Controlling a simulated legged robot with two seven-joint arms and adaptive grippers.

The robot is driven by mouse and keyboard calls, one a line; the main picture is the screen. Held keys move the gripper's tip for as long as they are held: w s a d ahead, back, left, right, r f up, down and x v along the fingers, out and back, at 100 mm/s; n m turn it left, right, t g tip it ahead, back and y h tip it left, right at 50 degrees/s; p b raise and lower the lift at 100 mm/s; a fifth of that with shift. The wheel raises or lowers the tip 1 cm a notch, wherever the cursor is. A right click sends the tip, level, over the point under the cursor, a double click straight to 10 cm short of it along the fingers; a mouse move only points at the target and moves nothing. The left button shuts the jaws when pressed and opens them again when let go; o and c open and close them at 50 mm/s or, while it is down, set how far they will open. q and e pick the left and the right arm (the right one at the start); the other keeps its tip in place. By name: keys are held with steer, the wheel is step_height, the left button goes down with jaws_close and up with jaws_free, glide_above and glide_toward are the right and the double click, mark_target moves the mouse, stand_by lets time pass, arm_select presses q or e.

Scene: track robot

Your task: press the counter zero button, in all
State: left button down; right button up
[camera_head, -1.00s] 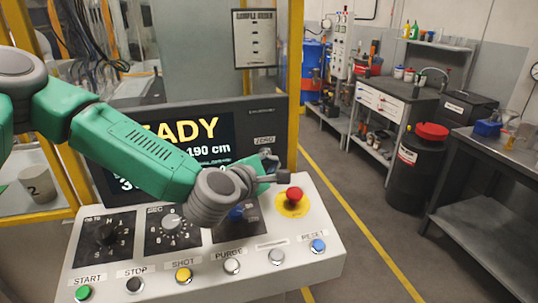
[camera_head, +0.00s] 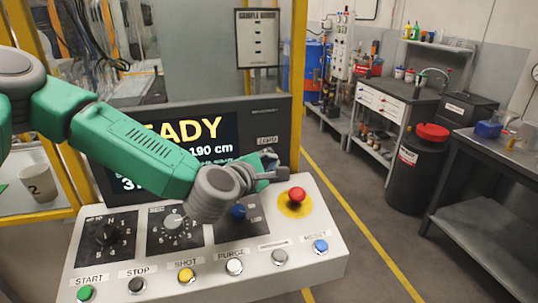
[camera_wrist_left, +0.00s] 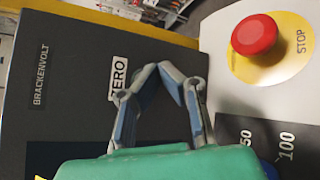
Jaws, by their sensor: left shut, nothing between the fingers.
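The ZERO label (camera_head: 267,140) sits at the right side of the dark counter display (camera_head: 215,128). It also shows in the left wrist view (camera_wrist_left: 118,78). No button shows beside the label; that spot is covered by my left gripper. My left gripper (camera_head: 270,163) is in front of the display's lower right, just below the label, over the back edge of the console. In the left wrist view its fingertips (camera_wrist_left: 162,70) meet beside the label, shut and empty. I cannot tell whether they touch the display. My right gripper is not in view.
The white console (camera_head: 330,262) below has a red stop button (camera_head: 297,194) on a yellow disc close to my gripper, a blue knob (camera_head: 238,212), dials and a front row of buttons. A yellow post (camera_head: 297,60) stands behind on the right. The floor right of the console is clear.

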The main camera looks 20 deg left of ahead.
arm_select(q)
steer(key=shift+w+a+r, duration=0.1)
steer(key=shift+w+a, duration=0.1)
steer(key=shift+w, duration=0.1)
steer(key=shift+a, duration=0.3)
stand_by(0.5)
steer(key=shift+w+d, duration=0.15)
steer(key=shift+d, duration=0.1)
steer(key=shift+w+a, duration=0.15)
steer(key=shift+a, duration=0.15)
steer(key=shift+d, duration=0.15)
stand_by(0.5)
steer(key=shift+s+d+b, duration=0.3)
steer(key=shift+s+d, duration=0.25)
steer(key=shift+s, duration=0.1)
